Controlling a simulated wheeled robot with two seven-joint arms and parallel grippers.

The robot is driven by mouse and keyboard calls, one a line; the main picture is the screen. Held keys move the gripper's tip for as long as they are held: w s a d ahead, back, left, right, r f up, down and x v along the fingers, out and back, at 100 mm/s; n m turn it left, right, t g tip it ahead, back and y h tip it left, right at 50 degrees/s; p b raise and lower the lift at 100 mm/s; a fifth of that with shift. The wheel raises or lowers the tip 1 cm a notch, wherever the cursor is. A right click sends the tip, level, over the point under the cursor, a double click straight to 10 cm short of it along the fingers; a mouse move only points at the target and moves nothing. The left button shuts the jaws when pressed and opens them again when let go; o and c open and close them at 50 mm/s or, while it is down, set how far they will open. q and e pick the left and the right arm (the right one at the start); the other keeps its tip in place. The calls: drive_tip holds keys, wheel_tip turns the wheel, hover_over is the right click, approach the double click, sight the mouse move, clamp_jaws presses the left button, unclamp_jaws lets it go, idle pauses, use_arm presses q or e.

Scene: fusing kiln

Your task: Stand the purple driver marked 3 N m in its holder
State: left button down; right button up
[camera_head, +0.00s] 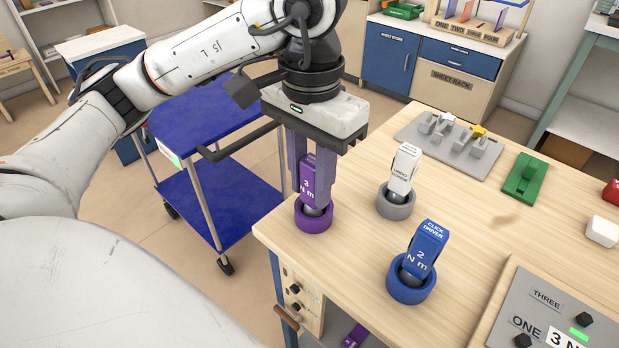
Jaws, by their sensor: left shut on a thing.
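The purple driver marked 3 N m (307,183) is upright, its lower end inside the ring of the purple holder (314,224) at the bench's left corner. I cannot tell whether it is fully seated. My left gripper (310,172) comes down from above and is shut on the driver, its fingers hiding part of the driver's sides. My right gripper is not in view.
A white driver (403,168) stands in a grey holder (396,207), and a blue driver marked 2 N m (426,248) in a blue holder (411,291). A grey panel (545,300) lies front right. A blue cart (205,200) stands left of the bench.

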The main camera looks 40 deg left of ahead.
sight(312, 161)
use_arm(q)
drive_tip(key=shift+f, duration=0.15)
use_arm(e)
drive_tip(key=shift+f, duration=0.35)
use_arm(q)
drive_tip(key=c, duration=1.3)
unclamp_jaws()
drive_tip(key=shift+c, duration=0.2)
wheel_tip(312, 161, up, 7)
drive_tip(key=p, duration=0.6)
drive_tip(key=shift+w+r, duration=0.1)
drive_tip(key=shift+r, duration=0.1)
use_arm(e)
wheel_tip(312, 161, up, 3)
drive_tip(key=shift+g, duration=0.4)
use_arm(q)
drive_tip(key=shift+r+p, duration=0.45)
drive_tip(key=shift+p, duration=0.05)
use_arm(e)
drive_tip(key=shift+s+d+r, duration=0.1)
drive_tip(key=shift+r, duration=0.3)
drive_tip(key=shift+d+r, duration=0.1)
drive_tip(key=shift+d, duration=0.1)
use_arm(q)
drive_tip(key=shift+s+f, duration=0.1)
drive_tip(key=shift+s, duration=0.1)
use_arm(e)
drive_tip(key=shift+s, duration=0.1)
